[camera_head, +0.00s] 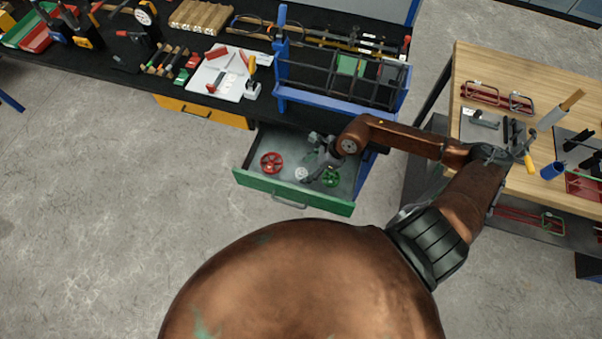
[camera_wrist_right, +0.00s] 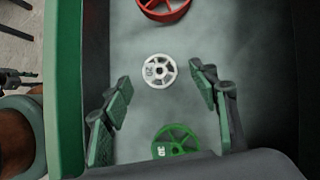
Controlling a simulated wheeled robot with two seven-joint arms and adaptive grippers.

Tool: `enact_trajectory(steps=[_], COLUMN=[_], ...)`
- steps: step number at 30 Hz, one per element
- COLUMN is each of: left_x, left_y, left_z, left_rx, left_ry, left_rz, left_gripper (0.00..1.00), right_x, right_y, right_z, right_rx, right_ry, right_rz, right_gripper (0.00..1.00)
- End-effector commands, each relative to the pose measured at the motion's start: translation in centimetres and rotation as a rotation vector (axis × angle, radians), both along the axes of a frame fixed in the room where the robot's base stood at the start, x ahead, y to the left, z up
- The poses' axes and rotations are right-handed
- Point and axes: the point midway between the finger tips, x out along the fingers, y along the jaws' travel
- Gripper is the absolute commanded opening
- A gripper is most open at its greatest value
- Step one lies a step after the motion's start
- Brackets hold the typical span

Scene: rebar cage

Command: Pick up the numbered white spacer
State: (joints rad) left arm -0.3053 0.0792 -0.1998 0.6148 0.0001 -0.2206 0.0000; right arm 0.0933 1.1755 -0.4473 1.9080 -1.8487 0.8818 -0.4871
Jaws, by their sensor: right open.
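The white spacer (camera_wrist_right: 160,71) is a small spoked wheel marked 20. It lies flat on the grey drawer floor and also shows in the head view (camera_head: 301,174). My right gripper (camera_head: 310,176) reaches down into the open green-fronted drawer (camera_head: 268,191). My left gripper is not seen.
A green spacer (camera_wrist_right: 176,143) marked 30 lies between the gripper's fingers and palm in the picture, and a red spacer (camera_wrist_right: 163,8) lies at the far side. The drawer walls are close around. A rebar cage in a blue frame (camera_head: 340,82) stands on the black bench above.

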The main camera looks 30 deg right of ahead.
Motion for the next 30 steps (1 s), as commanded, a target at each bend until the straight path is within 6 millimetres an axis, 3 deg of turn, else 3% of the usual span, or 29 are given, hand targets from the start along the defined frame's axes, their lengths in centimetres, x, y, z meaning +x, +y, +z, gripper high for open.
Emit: enact_trajectory(steps=[6, 14, 30], left_x=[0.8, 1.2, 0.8], left_y=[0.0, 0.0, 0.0], left_z=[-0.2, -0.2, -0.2], left_rx=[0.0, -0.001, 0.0], left_ry=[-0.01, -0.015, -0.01], left_rz=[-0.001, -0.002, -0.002], left_gripper=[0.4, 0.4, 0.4], right_x=[0.8, 0.9, 0.9], right_y=[1.1, 1.2, 1.3], right_z=[-2.4, -2.7, -2.6], right_rx=[0.003, 0.001, 0.003], right_ry=[0.0, 0.0, 0.0], right_rz=[0.001, 0.003, 0.003], right_gripper=[0.54, 0.54, 0.19])
